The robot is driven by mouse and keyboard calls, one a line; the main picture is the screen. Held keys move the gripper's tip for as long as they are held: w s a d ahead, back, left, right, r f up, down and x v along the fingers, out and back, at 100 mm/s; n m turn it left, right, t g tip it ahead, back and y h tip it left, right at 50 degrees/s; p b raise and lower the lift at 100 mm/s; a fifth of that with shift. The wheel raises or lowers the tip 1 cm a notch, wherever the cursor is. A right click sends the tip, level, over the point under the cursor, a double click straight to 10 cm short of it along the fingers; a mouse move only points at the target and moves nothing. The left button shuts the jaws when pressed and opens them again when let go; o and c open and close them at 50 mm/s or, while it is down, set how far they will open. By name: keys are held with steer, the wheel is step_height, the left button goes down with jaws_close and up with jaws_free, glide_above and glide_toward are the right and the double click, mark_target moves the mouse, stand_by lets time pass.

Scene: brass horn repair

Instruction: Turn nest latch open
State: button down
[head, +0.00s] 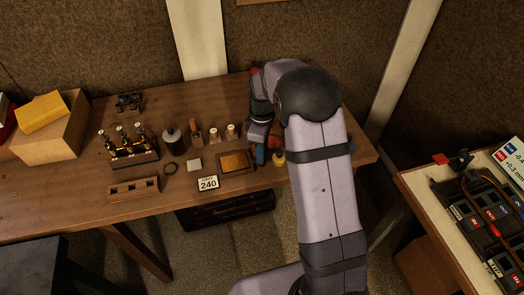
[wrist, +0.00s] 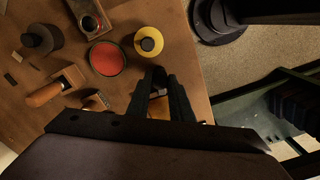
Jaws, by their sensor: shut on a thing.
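In the wrist view my gripper (wrist: 160,76) points down at the bench with its dark fingers close together. It is shut on a small amber-brown piece (wrist: 159,106), mostly hidden between the fingers. I cannot tell whether this piece is the nest latch. In the head view my arm covers much of the bench's right end, and the fingertips are hard to make out beside the yellow pot (head: 279,158). That pot, with a black top, also shows in the wrist view (wrist: 148,42), just beyond the fingers. No other part is clearly recognisable as the latch.
A round red dish (wrist: 107,58) lies near the fingers. Left along the bench (head: 85,193) stand a framed tray (head: 236,169), a "240" card (head: 207,183), small bottles, a valve block (head: 131,148) and a slotted wooden rack (head: 133,188). A second bench (head: 440,235) is at right.

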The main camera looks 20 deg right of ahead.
steer(key=m, duration=0.7)
steer(key=shift+r, duration=0.1)
steer(key=m, duration=0.3)
steer(key=shift+m, duration=2.4)
steer(key=c, duration=1.6)
jaws_free()
steer(key=shift+r+b, duration=0.9)
steer(key=shift+r, duration=2.75)
